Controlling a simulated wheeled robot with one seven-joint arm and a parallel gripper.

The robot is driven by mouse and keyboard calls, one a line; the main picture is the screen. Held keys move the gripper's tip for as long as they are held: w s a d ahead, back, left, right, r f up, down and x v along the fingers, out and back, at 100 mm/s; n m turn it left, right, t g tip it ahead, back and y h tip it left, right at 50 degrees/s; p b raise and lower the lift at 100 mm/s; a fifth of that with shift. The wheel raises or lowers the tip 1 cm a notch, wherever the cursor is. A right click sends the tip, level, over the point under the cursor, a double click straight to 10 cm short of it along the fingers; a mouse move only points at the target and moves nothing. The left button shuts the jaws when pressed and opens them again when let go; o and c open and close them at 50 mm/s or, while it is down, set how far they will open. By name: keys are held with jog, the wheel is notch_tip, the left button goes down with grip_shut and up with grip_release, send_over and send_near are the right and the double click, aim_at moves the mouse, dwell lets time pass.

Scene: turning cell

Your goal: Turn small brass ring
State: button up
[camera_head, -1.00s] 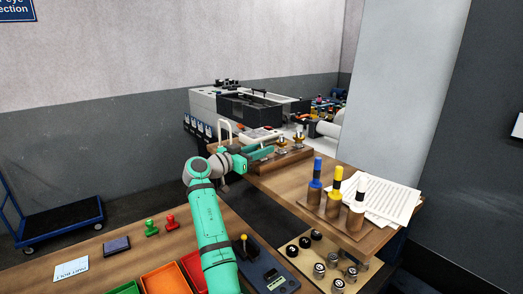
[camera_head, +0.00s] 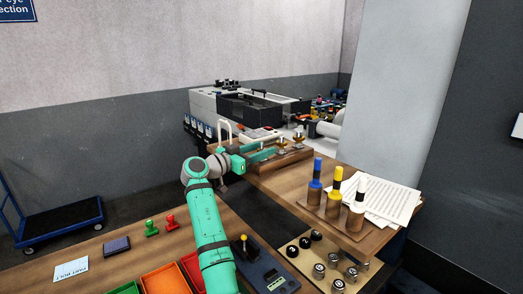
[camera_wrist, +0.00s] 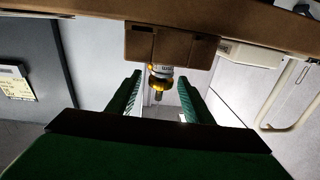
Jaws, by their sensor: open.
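Two upright pieces with brass-coloured rings stand on a brown wooden block (camera_head: 294,160) in the head view. The left one (camera_head: 281,143) is nearer to my gripper; the right one (camera_head: 298,138) is just beyond. My gripper (camera_head: 264,154) is beside the block's left end, with its fingers partly hidden. In the wrist view its two green fingers (camera_wrist: 159,80) are spread apart. A brass ring (camera_wrist: 158,84) on a pale and dark stem appears in the gap between them, with no visible contact. Which ring is the small one I cannot tell.
Blue, yellow and white-topped pieces (camera_head: 336,182) stand in a wooden rack at the right, beside papers (camera_head: 388,203). A grey and black machine (camera_head: 250,106) stands behind. Trays, stamps and a blue device (camera_head: 265,270) lie on the near bench.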

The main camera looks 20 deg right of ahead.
jog(key=v, duration=1)
jog(key=shift+a, duration=0.3)
jog(key=shift+s, duration=0.1)
